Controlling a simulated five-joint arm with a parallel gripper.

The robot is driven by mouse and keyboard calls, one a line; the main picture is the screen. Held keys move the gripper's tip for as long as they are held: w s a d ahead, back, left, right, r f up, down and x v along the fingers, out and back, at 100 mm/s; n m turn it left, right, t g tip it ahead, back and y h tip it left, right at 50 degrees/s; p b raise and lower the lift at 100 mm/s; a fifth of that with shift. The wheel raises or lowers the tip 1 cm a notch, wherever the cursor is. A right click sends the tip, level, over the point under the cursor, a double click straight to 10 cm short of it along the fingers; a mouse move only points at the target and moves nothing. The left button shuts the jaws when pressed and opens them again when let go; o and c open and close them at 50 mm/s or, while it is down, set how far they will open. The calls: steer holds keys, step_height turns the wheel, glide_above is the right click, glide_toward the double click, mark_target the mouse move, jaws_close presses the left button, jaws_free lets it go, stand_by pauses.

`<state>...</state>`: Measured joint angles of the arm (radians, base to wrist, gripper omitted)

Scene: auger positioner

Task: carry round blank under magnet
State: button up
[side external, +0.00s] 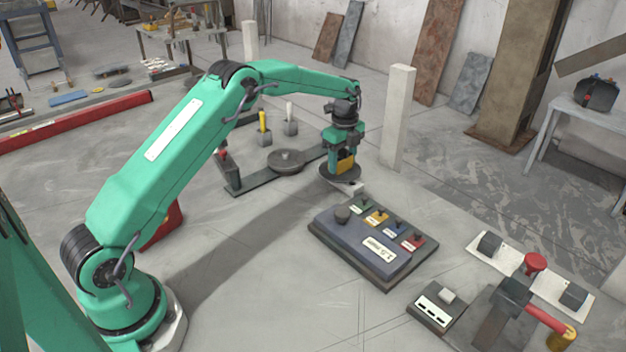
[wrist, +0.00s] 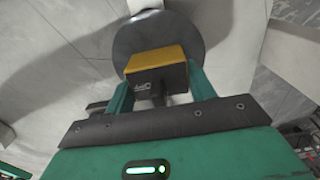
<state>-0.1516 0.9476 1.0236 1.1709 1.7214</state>
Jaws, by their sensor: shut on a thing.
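My gripper (side external: 345,140) is shut on a yellow and black block, the magnet (side external: 346,164), near the far middle of the side view. The round blank (side external: 334,173) is a dark grey disc directly under the magnet. In the wrist view my gripper's two green fingers (wrist: 160,95) flank the magnet (wrist: 157,70). The blank shows behind it as a wide grey disc (wrist: 150,32), wider than the magnet. The side view suggests the blank is level and close to the floor; I cannot tell the exact gap. The contact face between magnet and blank is hidden.
A dark bar with a round plate (side external: 286,160) lies left of my gripper. A pale post (side external: 397,118) stands close on the right. A button panel (side external: 350,258) lies in front, with a small pale block (side external: 352,188) behind it. Floor at front left is free.

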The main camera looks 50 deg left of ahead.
steer(key=shift+w+f, duration=0.1)
steer(key=shift+f, duration=0.55)
stand_by(0.5)
steer(key=o, duration=1.4)
steer(key=shift+o, duration=1.1)
steer(key=shift+f, duration=0.15)
steer(key=shift+r, duration=4)
